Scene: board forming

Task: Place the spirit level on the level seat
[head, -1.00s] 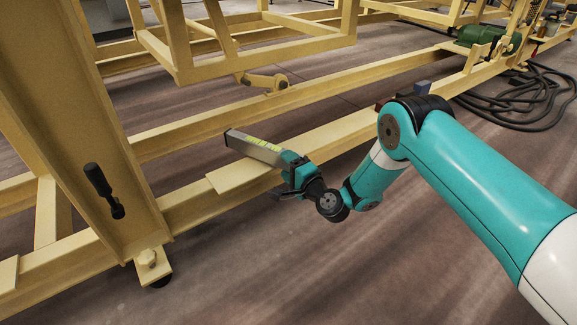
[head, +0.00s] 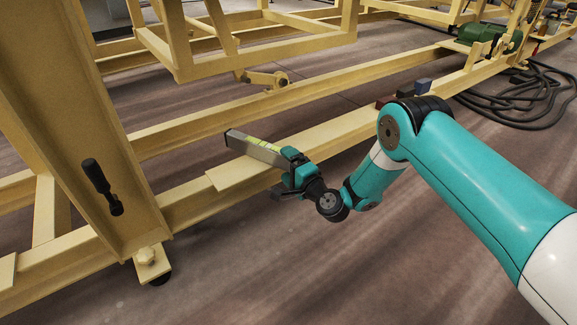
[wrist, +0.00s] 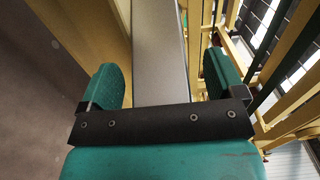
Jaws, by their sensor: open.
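The spirit level (head: 258,149) is a grey bar with yellow-green markings. In the head view it lies across the pale yellow seat plate (head: 226,177) on the near beam, its far end pointing up-left. It appears to rest on the plate, but I cannot see the contact underneath. My gripper (head: 290,169) is at the level's near end, with its jaws open. In the wrist view the level (wrist: 159,50) runs between the two teal fingers of my gripper (wrist: 163,80), with a gap on each side.
A yellow upright post (head: 75,110) with a black handle stands left of the seat. The long near beam (head: 340,130) runs off to the right, with a small dark block (head: 423,87) on it. Black cable (head: 520,95) coils on the floor at right.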

